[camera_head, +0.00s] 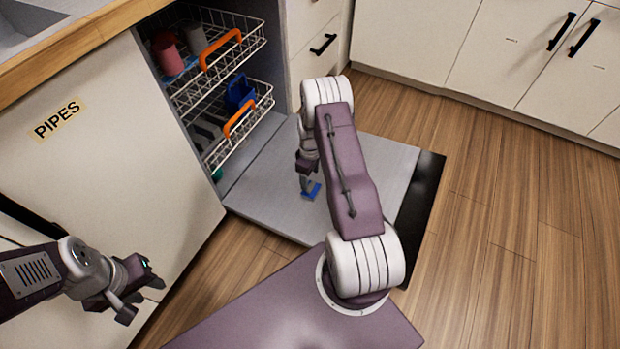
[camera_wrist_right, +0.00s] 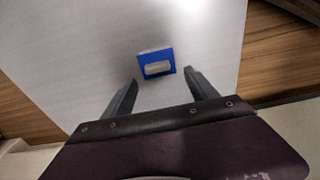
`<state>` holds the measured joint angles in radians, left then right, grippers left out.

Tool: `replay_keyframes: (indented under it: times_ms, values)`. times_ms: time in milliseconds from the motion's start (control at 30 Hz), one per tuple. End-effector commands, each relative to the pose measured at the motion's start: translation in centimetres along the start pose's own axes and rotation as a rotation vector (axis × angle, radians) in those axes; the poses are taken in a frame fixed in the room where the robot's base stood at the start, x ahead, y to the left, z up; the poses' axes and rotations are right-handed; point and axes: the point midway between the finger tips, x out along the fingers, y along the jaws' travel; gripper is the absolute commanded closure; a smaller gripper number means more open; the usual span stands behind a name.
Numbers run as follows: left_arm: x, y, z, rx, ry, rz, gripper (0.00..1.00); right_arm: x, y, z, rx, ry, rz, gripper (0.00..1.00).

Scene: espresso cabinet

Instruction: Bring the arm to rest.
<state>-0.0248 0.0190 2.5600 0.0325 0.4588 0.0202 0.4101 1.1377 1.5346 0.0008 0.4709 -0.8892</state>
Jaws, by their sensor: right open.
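My right arm reaches over the lowered dishwasher door (camera_head: 265,205), and its gripper (camera_head: 308,187) points down at it. In the right wrist view the right gripper (camera_wrist_right: 161,77) is open, with nothing between its fingers. A small blue piece (camera_wrist_right: 144,56) with a pale block in its middle lies just beyond the fingertips, apparently on the door.
The open dishwasher has an upper rack (camera_head: 220,68) with cups and a lower rack (camera_head: 236,128) with a blue item, both with orange handles. A panel labelled PIPES (camera_head: 110,150) stands at left. White cabinets (camera_head: 420,40) are behind. Wooden floor (camera_head: 510,220) is clear at right.

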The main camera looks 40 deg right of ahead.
Motion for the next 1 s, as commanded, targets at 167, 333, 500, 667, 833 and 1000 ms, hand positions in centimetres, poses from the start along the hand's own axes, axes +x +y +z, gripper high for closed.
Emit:
replay_keyframes:
  times_ms: [167, 333, 500, 667, 833, 1000]
  values:
    - [-2.4, 0.1, -0.2, 0.000, 0.000, 0.000, 0.64, -3.6, -0.1, 0.0, 0.000, -0.001, -0.002, 0.33]
    - [-2.1, 0.0, -0.2, 0.000, 0.000, 0.000, 0.64, -3.4, -0.1, 0.0, 0.000, -0.002, -0.002, 0.33]
    - [-2.1, 0.0, -0.2, 0.000, 0.000, 0.000, 0.64, -3.4, -0.1, 0.0, 0.000, -0.001, -0.002, 0.33]
    - [-2.1, 0.0, -0.2, 0.000, 0.000, 0.000, 0.64, -3.4, -0.1, -0.1, -0.002, -0.001, -0.002, 0.33]
    - [-2.5, 0.1, -0.2, 0.000, 0.000, 0.000, 0.64, -7.8, 0.2, -4.2, -0.068, 0.059, 0.067, 0.33]
    - [-3.0, 0.1, -0.3, 0.000, 0.000, 0.000, 0.64, -18.8, -4.6, -8.7, -0.196, 0.159, 0.152, 0.33]
